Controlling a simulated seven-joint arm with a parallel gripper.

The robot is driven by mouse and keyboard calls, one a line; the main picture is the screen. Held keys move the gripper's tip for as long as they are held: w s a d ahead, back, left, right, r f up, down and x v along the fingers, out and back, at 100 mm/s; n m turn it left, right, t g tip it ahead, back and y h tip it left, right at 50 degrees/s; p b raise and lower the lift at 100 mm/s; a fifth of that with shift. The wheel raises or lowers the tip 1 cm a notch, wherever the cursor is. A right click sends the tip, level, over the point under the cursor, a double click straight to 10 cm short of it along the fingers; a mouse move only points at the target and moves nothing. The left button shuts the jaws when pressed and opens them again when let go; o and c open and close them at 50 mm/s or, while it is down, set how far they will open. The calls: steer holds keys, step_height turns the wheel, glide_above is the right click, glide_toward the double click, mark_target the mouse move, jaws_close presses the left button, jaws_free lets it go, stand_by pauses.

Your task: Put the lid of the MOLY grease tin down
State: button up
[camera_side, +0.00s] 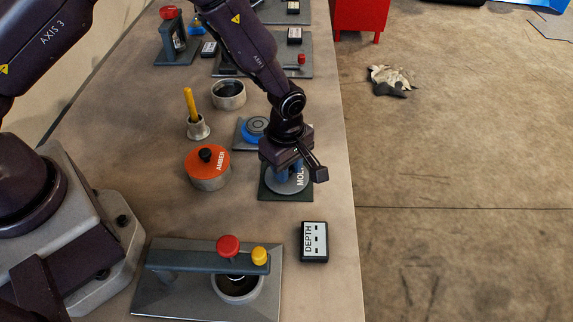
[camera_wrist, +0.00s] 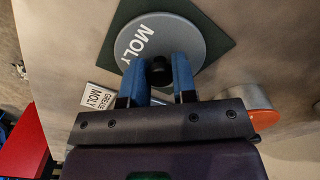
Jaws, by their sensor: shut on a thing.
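The MOLY lid is a grey disc with white lettering and a black knob; it shows in the side view (camera_side: 284,184) and fills the upper middle of the wrist view (camera_wrist: 190,35). My gripper (camera_wrist: 159,72) has its blue fingers shut on the knob. In the side view my gripper (camera_side: 289,170) points down over the lid. The lid is level over a dark green mat (camera_side: 271,197), which also shows in the wrist view (camera_wrist: 222,45). I cannot tell whether they touch. An open grey tin with dark contents (camera_side: 228,97) stands farther back; I see no label on it.
The AMBER tin with its orange lid (camera_side: 208,160) stands just left of the mat. A blue round piece (camera_side: 257,126) sits on a plate behind. A yellow-handled tool (camera_side: 191,105) stands in a cup. A DEPTH box (camera_side: 314,241) and a press (camera_side: 205,258) are in front.

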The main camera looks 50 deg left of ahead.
steer(key=o, duration=0.9)
steer(key=shift+f, duration=0.15)
steer(key=s+a+r+m+t, duration=0.1)
steer(key=a+r+m, duration=0.1)
steer(key=r, duration=0.9)
steer(key=s+a+r+m, duration=0.2)
steer(key=r, duration=0.9)
steer(key=s+a+r+m+t, duration=0.2)
steer(key=s+a+r+m, duration=0.2)
steer(key=s+r+m, duration=0.2)
steer(key=s+a+r+m+t, duration=0.2)
steer(key=s+a+r+m, duration=0.2)
steer(key=s, duration=0.7)
step_height(320, 180, up, 2)
steer(key=m, duration=0.4)
steer(key=shift+a+t, duration=0.3)
steer(key=shift+a, duration=0.05)
